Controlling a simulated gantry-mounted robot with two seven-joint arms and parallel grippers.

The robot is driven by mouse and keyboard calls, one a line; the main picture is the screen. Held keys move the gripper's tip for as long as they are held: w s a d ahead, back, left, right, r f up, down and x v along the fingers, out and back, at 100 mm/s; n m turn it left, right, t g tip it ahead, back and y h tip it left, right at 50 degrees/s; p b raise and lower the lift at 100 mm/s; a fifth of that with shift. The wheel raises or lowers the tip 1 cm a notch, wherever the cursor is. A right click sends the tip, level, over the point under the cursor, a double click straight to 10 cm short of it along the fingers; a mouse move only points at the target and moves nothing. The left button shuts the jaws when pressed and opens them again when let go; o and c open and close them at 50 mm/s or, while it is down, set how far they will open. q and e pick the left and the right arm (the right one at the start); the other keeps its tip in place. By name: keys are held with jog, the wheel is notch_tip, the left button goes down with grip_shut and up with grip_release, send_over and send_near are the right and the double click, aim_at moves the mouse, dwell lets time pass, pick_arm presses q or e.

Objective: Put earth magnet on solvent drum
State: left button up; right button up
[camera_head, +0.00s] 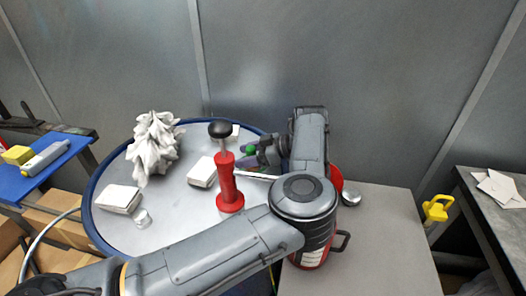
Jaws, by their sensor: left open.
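The solvent drum appears to be the large blue-rimmed drum (98,180) with a flat grey lid. My left gripper (255,152) is open above the drum's right side, pointing left. A small green object (249,150) shows at its fingertips; whether it is between them or behind is unclear. I cannot tell for certain which object is the earth magnet. A red upright tool with a black knob (229,180) stands on the lid, just left of the gripper. A small silver cylinder (142,217) sits at the lid's front left. My right gripper is not in view.
A grey table (390,240) at right holds a red can (318,256), partly hidden by my arm, and a silver disc (351,194). A blue bench (38,178) stands left.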

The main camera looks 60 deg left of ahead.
pick_arm(q)
jog(key=p+v, duration=0.2)
jog(key=v, duration=1)
jog(key=shift+p, duration=0.35)
